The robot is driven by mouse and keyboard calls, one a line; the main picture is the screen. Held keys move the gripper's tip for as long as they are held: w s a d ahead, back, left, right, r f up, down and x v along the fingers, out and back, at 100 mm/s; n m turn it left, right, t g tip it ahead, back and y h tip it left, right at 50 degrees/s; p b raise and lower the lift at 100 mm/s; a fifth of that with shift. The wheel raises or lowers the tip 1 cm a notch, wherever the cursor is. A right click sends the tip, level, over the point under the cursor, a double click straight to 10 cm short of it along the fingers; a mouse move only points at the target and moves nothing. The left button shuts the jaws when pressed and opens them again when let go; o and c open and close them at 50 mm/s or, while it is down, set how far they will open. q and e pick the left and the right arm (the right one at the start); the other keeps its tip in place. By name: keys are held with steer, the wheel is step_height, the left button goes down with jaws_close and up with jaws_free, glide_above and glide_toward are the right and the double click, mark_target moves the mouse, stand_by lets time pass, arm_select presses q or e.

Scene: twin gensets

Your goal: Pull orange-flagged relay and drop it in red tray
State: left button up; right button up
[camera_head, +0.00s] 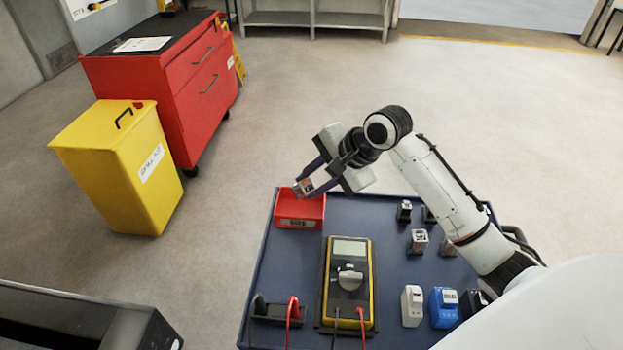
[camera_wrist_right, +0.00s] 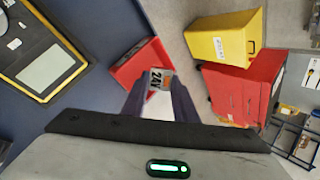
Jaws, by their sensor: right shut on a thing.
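My right gripper (camera_head: 322,184) is shut on a small relay (camera_head: 304,186) with a pale label and some orange on it. In the right wrist view the relay (camera_wrist_right: 158,80) sits between the fingertips, and its label reads "24V". The red tray (camera_head: 300,209) stands at the far left corner of the blue tabletop. The relay is held over the tray's back part in the head view, above its rim. The red tray (camera_wrist_right: 128,68) shows behind the relay in the right wrist view. My left gripper is not in view.
A yellow multimeter (camera_head: 347,285) lies mid-table on the blue tabletop (camera_head: 290,255). A lead holder (camera_head: 275,312) is at the front left. Several relays and blocks (camera_head: 418,241) stand at the right. A yellow bin (camera_head: 130,170) and red cabinet (camera_head: 165,85) stand beyond on the floor.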

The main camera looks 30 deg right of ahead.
steer(key=o, duration=1.2)
steer(key=shift+r, duration=0.1)
steer(key=v, duration=1)
steer(key=shift+s, duration=0.1)
